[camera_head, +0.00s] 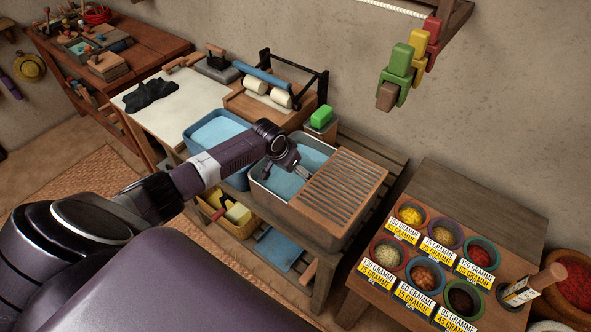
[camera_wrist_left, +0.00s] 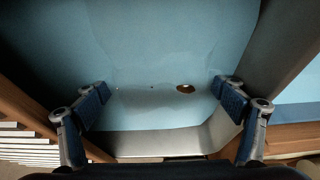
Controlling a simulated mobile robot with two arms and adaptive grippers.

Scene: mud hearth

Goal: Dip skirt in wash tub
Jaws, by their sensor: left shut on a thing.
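The wash tub (camera_head: 277,209) is a grey basin of blue water, with a slatted wooden board over its right part. My left gripper (camera_head: 287,170) reaches down into it from the left. In the left wrist view its fingers (camera_wrist_left: 162,104) stand wide apart at the water (camera_wrist_left: 150,45). A dark folded cloth (camera_head: 150,93) lies on the pale worktop at the left. My right gripper is out of view.
A blue-filled basin (camera_head: 216,131) stands left of the tub. A green block (camera_head: 321,117) and a roller frame (camera_head: 292,92) are behind it. A wooden table (camera_head: 480,200) with several bowls of coloured powder stands at the right. A yellow basket (camera_head: 232,219) sits below.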

